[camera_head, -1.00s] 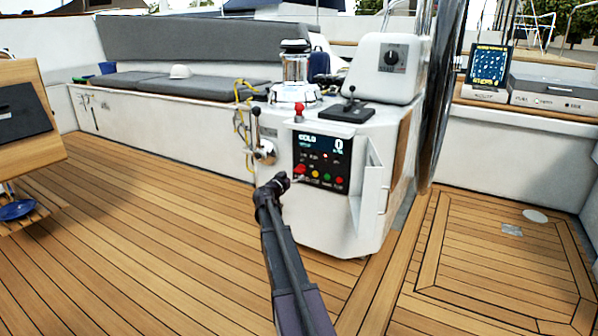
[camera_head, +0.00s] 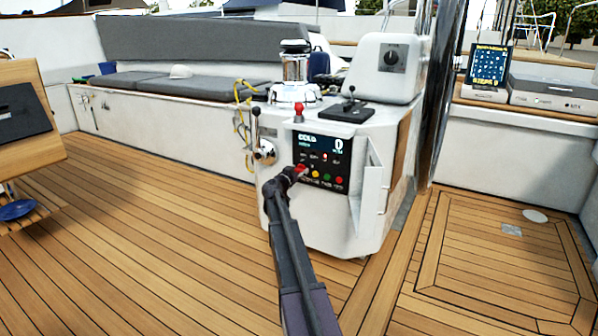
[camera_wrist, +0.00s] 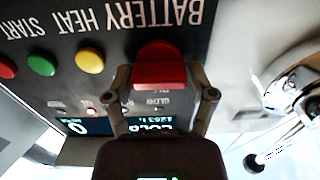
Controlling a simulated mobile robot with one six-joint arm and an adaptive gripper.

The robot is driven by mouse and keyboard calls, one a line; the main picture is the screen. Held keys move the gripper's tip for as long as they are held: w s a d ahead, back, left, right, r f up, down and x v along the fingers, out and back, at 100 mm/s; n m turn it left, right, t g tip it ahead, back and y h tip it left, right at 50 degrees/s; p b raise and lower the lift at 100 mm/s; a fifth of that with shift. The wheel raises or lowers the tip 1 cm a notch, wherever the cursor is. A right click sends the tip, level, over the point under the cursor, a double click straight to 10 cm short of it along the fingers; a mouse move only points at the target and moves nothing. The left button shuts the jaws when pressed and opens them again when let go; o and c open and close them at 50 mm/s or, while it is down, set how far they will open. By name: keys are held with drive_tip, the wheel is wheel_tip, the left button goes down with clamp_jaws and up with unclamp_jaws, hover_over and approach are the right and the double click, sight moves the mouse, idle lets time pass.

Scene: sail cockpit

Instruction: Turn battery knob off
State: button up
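The red battery knob (camera_wrist: 160,66) sits on the black engine panel under the upside-down word BATTERY in the wrist view. In the head view the knob (camera_head: 302,168) shows just above my gripper tip, on the left of the panel (camera_head: 338,158). My gripper (camera_wrist: 161,78) is open, with one finger on each side of the knob. Narrow gaps seem to show between fingers and knob; contact is unclear. In the head view my gripper (camera_head: 291,175) is at the panel's lower left, its fingers too small to read.
Yellow (camera_wrist: 89,60), green (camera_wrist: 41,66) and red (camera_wrist: 6,68) buttons sit beside the knob. A lever with a round metal base (camera_head: 264,151) stands left of the panel. The teak deck is clear.

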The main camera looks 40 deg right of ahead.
drive_tip(key=c, duration=0.5)
drive_tip(key=shift+o, duration=0.2)
drive_tip(key=shift+n, duration=0.5)
drive_tip(key=n, duration=0.3)
drive_tip(key=shift+w+n, duration=0.15)
drive_tip(key=shift+n, duration=0.15)
drive_tip(key=n, duration=0.4)
drive_tip(key=shift+n, duration=0.3)
drive_tip(key=n, duration=0.4)
drive_tip(key=shift+w+f, duration=0.1)
drive_tip(key=shift+f, duration=0.05)
drive_tip(key=n, duration=0.4)
drive_tip(key=shift+f+n, duration=0.1)
drive_tip(key=shift+n, duration=0.3)
